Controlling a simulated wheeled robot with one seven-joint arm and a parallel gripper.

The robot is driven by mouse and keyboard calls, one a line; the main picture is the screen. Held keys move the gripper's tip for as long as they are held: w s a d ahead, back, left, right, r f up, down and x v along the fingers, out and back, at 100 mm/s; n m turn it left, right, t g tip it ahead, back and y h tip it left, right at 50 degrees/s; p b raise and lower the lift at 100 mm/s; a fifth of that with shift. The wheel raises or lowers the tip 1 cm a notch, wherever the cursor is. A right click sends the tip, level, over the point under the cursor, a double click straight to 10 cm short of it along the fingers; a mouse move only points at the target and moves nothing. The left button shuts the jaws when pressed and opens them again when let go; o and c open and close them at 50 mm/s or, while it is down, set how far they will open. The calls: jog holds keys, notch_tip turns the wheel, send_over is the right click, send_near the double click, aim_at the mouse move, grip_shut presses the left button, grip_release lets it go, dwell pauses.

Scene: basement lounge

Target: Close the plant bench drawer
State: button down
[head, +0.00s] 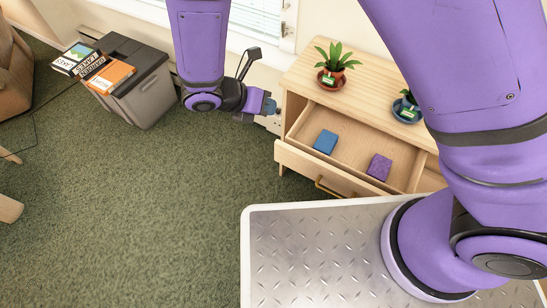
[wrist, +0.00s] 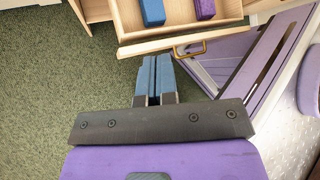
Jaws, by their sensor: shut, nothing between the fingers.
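The plant bench (head: 297,80) is light wood and stands against the wall in the head view. Its drawer (head: 300,160) is pulled out, and holds a blue block (head: 325,141) and a purple block (head: 379,167). The brass handle (head: 325,187) is on the drawer front. In the wrist view the drawer front (wrist: 140,48) and handle (wrist: 189,46) lie just beyond my fingertips. My gripper (head: 269,106), with blue fingers, is at the drawer's left in the head view. In the wrist view my gripper (wrist: 154,62) is shut and empty, pointing at the drawer front, apparently apart from it.
Two potted plants (head: 335,66) (head: 407,106) stand on the bench top. A grey bin (head: 145,88) with books (head: 108,75) on top stands left of my arm. Green carpet (head: 140,200) is clear in front. My metal-plated base is close to the drawer front.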

jog(key=s+a+f+n+t, duration=0.2)
jog(key=f+n, duration=0.2)
jog(key=f, duration=0.2)
jog(key=s+a+f+n+t, duration=0.2)
jog(key=s+a+f+n, duration=0.1)
jog(key=f, duration=0.2)
jog(key=n+t, duration=0.5)
jog(key=n, duration=0.5)
send_near(278, 154)
jog(key=shift+y, duration=0.4)
jog(key=x, duration=0.5)
jog(key=shift+w+d, duration=0.15)
jog(key=shift+w+d+g, duration=0.3)
jog(key=shift+w+d, duration=0.2)
jog(key=shift+w, duration=0.25)
